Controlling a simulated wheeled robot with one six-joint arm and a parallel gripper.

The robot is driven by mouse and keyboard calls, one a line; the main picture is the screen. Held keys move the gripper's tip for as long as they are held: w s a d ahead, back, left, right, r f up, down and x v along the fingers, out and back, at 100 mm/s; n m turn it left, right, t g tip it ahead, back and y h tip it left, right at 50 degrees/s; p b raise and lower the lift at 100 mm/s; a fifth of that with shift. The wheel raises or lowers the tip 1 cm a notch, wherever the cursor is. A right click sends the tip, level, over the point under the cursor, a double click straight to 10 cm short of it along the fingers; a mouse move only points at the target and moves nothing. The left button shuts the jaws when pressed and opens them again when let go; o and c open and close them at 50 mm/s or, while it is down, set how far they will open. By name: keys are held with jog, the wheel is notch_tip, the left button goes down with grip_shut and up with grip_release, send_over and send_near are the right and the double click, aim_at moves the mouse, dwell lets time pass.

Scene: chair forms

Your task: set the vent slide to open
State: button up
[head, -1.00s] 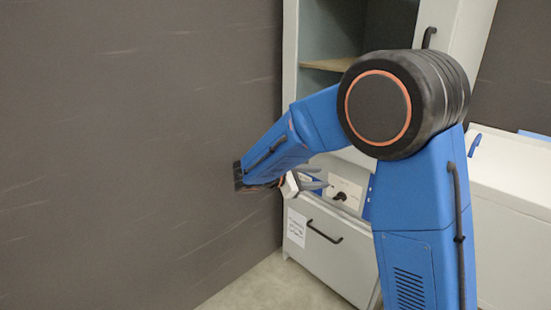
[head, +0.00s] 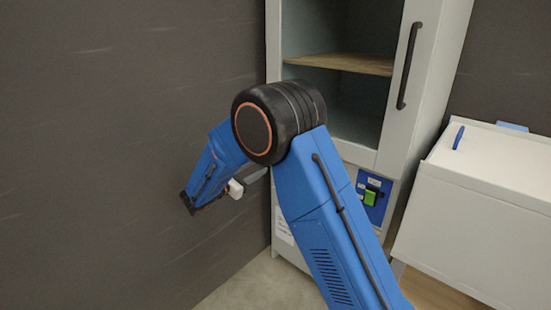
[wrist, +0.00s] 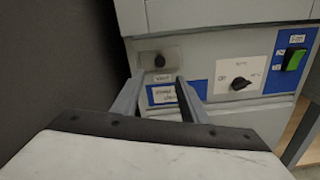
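The vent slide is a small dark knob (wrist: 159,61) on a grey plate, at the upper left of the blue control panel in the wrist view. A label (wrist: 163,79) that seems to read "VENT" is just below it. My gripper (wrist: 159,78) is open and empty, its two grey fingers pointing at the panel. The knob shows between and beyond the fingertips, with no contact visible. In the head view my gripper (head: 256,175) shows only partly beside the cabinet, and the vent slide is hidden behind my arm.
Right of the vent are a black dial (wrist: 240,84) on a white plate and a green switch (wrist: 294,60), also in the head view (head: 371,197). A dark wall (head: 130,130) stands close on the left. The cabinet's glazed door (head: 345,60) is above, a white chest (head: 475,200) to the right.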

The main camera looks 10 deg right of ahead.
jog(key=x, duration=1.2)
jog(key=shift+d, duration=0.1)
jog(key=shift+c, duration=0.6)
